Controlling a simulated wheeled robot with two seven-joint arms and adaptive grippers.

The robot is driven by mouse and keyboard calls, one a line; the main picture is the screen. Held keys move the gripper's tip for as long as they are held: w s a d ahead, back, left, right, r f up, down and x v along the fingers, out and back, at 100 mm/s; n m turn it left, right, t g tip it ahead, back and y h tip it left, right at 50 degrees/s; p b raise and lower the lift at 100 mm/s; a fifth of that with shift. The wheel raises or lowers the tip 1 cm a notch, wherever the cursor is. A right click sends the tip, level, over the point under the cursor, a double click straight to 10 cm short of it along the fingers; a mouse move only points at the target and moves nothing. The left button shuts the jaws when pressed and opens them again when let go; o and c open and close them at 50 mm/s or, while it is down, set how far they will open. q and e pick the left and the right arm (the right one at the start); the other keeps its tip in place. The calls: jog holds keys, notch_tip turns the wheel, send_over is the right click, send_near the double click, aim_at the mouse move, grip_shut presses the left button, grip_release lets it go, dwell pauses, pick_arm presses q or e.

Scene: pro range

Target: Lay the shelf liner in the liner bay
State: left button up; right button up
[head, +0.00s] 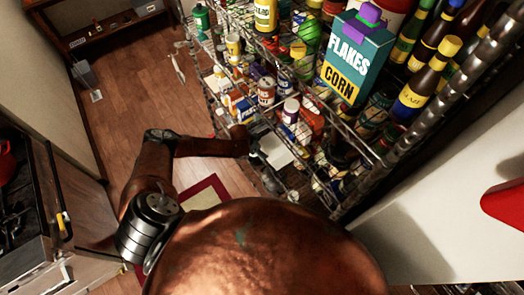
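A pale, flat, roughly rectangular piece (276,151), which looks like the shelf liner, shows at a lower level of the wire rack (395,150). My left arm reaches in from the left, and its dark gripper (257,156) is at the left edge of this piece. The fingers are small and dark there, so I cannot tell whether they are open or shut on it. I cannot make out a marked liner bay among the crowded shelves. My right gripper is not in view.
The rack is crowded with bottles, jars and a corn flakes box (357,58) on top. A stove (22,200) stands at the left. A red-bordered mat (217,185) lies on the wooden floor (135,95), which is mostly clear. A pale surface (435,215) is at the right.

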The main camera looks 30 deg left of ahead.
pick_arm(q)
jog(key=shift+s+f, duration=0.1)
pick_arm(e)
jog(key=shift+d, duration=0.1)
pick_arm(q)
jog(key=o, duration=1.4)
jog(key=shift+c, duration=0.2)
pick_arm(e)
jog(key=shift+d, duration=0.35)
pick_arm(q)
jog(key=shift+r, duration=0.3)
jog(key=v, duration=1.1)
jog(key=shift+r, duration=0.3)
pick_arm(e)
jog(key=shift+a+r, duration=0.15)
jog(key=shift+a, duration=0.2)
pick_arm(q)
jog(key=shift+s, duration=0.15)
